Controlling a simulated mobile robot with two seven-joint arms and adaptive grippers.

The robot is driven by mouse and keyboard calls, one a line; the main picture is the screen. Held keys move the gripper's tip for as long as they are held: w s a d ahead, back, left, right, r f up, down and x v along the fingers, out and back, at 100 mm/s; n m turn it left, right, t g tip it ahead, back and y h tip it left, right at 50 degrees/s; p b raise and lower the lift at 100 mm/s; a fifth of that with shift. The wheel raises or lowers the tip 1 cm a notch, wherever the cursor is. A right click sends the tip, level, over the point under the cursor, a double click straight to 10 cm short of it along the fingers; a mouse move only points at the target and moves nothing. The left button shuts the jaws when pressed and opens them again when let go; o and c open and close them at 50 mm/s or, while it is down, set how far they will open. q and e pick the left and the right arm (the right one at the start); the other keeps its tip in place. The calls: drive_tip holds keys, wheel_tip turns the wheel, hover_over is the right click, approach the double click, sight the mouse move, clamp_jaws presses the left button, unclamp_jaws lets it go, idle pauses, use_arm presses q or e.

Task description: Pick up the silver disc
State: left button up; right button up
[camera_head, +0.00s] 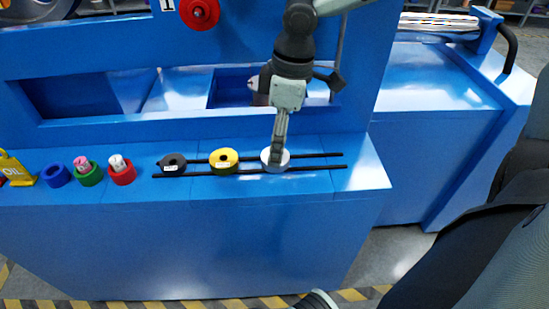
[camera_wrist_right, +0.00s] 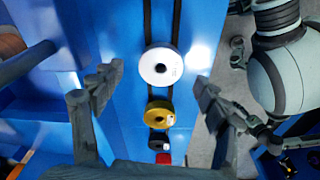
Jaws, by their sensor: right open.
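The silver disc (camera_head: 284,160) lies flat on two black rails on the blue ledge, at the right end of a row of discs. My right gripper (camera_head: 276,157) points down over it and hides part of it in the head view. In the right wrist view the silver disc (camera_wrist_right: 161,67), with a dark centre hole and a small label, shows between the two spread fingers of the right gripper (camera_wrist_right: 150,92). The fingers are apart and no contact with the disc shows.
A yellow disc (camera_head: 224,160) and a black disc (camera_head: 173,164) sit left of the silver disc on the rails (camera_head: 322,155). Red (camera_head: 122,171), green (camera_head: 88,173) and blue (camera_head: 56,175) rings stand further left. A blue machine wall with an opening rises behind the ledge.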

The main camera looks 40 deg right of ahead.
drive_tip(key=shift+a+f, duration=0.2)
drive_tip(key=shift+f, duration=1.2)
drive_tip(key=shift+c, duration=0.6)
drive_tip(key=c, duration=1.2)
